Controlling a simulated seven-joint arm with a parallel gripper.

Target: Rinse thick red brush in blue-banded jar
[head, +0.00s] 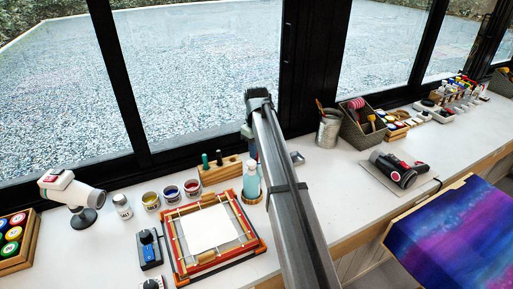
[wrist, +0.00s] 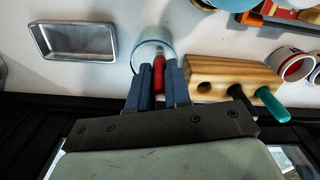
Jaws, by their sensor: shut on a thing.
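My gripper (wrist: 156,72) is shut on the thick red brush (wrist: 159,78), with one blue-grey finger on each side of the handle. The brush's lower end overlaps the pale blue rinsing jar (wrist: 151,45) in the wrist view. I cannot tell whether its tip is inside the jar or above it. There my gripper (head: 248,133) is mostly hidden by the arm, and the brush cannot be made out.
A wooden brush block (wrist: 235,74) with dark and green handles stands close beside the jar. A metal tray (wrist: 74,40) lies on its other side. A red-orange frame (head: 178,262) and paint pots (head: 171,194) are nearby. Window posts (head: 311,60) stand behind.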

